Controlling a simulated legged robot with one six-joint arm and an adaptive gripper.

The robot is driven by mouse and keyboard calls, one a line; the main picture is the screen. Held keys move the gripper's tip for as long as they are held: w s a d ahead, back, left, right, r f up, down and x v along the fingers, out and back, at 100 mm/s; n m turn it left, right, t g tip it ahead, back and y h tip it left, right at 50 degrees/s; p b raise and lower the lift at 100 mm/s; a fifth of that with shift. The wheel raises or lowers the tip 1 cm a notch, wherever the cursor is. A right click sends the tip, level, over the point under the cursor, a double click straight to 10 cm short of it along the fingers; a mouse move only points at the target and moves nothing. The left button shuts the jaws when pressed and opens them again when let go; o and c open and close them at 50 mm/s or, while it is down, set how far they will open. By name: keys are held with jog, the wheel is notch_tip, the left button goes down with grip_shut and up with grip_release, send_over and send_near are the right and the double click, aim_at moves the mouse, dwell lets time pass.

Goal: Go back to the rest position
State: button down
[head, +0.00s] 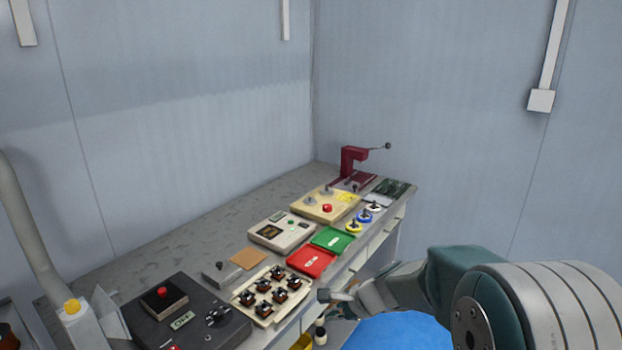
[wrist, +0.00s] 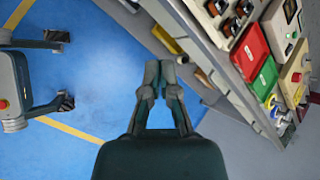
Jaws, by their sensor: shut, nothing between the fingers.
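My gripper (head: 330,296) is in front of the bench's front edge in the head view, at the lower right of the coil tray. In the wrist view my gripper (wrist: 160,72) points over the blue floor beside the bench. Its two fingertips meet and hold nothing. My arm comes in from the right in the head view. No rest position is marked in these views.
The bench (head: 190,228) runs along the wall. It bears a coil tray (head: 246,308), a red tray (head: 311,262), a green tray (head: 333,239), a black device (head: 187,322) and a red press (head: 350,160).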

jog(key=s+d+r+n+h, duration=0.2)
jog(key=s+d+r+n, duration=0.1)
jog(key=s, duration=0.6)
jog(key=s+d+r+n+t+h, duration=0.1)
jog(key=s+d+r+n+h, duration=0.1)
jog(key=s+d+r+n, duration=0.2)
jog(key=s+d+r+n+h, duration=0.3)
jog(key=s+r+n, duration=0.2)
jog(key=s, duration=0.8)
jog(key=n, duration=0.3)
jog(key=shift+s+d+r+t, duration=0.25)
jog(key=shift+s+d+t, duration=0.05)
jog(key=shift+w, duration=0.1)
